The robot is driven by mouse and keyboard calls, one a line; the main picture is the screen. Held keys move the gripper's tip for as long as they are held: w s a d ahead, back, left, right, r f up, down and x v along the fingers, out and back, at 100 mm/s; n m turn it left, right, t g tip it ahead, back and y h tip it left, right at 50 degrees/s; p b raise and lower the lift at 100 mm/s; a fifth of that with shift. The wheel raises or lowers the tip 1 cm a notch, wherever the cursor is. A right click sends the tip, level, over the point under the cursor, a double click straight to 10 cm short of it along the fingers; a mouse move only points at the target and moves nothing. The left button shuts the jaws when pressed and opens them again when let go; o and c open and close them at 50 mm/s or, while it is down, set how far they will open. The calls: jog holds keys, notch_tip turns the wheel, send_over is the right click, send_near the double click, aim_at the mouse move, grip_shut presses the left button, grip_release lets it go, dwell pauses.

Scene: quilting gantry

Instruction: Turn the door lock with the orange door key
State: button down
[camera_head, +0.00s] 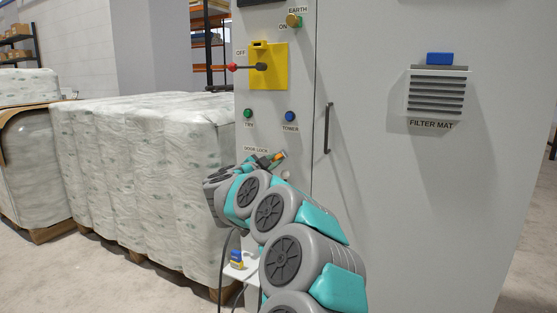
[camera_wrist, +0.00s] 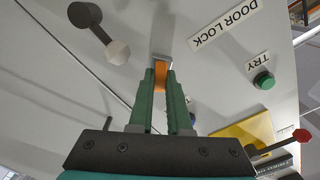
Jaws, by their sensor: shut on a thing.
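The orange door key (camera_wrist: 160,76) is clamped between the two green fingers of my gripper (camera_wrist: 165,82) in the wrist view. The key's far end meets a small pale metal piece (camera_wrist: 162,59) at the cabinet face. It looks like the door lock, but I cannot tell how deep the key sits. In the head view a bit of the orange key (camera_head: 280,155) shows at the tip of my gripper (camera_head: 268,160), just right of and below the DOOR LOCK label (camera_head: 256,149). The lock itself is hidden there by the gripper and key.
The grey cabinet carries a green TRY button (camera_head: 248,113), a blue TOWER button (camera_head: 290,116), a yellow switch plate (camera_head: 267,68) with a red-tipped lever and a vertical door handle (camera_head: 327,128). A pale knob (camera_wrist: 117,51) with a dark arm sits near the lock. Wrapped pallets (camera_head: 150,150) stand left.

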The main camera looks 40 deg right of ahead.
jog(key=shift+n, duration=0.7)
jog(key=n, duration=0.3)
jog(key=shift+f+n, duration=0.1)
jog(key=shift+n, duration=0.3)
jog(key=n, duration=0.3)
jog(key=shift+n, duration=0.3)
jog(key=c, duration=0.8)
grip_release()
